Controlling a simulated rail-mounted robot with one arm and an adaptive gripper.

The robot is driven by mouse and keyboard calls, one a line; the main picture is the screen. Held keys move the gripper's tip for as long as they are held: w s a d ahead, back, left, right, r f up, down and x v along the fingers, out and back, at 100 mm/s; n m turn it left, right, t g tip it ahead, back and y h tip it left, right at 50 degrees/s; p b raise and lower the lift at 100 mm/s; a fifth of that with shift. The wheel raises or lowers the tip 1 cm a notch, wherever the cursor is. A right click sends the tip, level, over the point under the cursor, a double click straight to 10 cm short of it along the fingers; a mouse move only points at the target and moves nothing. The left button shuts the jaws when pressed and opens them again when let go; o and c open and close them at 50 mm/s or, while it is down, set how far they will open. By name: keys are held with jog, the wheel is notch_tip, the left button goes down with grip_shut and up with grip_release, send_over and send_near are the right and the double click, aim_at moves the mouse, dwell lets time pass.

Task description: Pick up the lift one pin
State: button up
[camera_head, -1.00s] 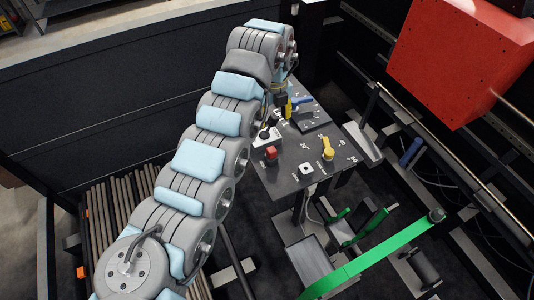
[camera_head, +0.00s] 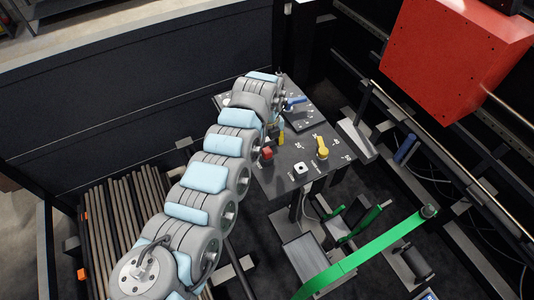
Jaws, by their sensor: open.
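My arm reaches away from the lower left, and my gripper (camera_head: 280,134), with a yellow part showing, is over the dark control panel (camera_head: 285,180). It is open; its fingertips are small and partly hidden by the arm. A red knob (camera_head: 267,153) is just below and left of it. A yellow handle (camera_head: 322,148) is to its right, and a blue handle (camera_head: 295,101) lies above it on the panel. I cannot tell which thing, if any, is the lift one pin.
A large red box (camera_head: 455,55) fills the upper right. A green bar (camera_head: 365,255) crosses the lower right, with smaller green levers (camera_head: 360,224) beside it. Dark walls close the left and back. Brown rods (camera_head: 125,210) lie at the lower left.

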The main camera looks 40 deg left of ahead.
aim_at(267, 150)
jog(key=f, duration=0.4)
jog(key=shift+s+d+p, duration=0.1)
jog(key=shift+s+p, duration=0.1)
jog(key=shift+p, duration=0.2)
jog(key=shift+f, duration=0.2)
grip_shut()
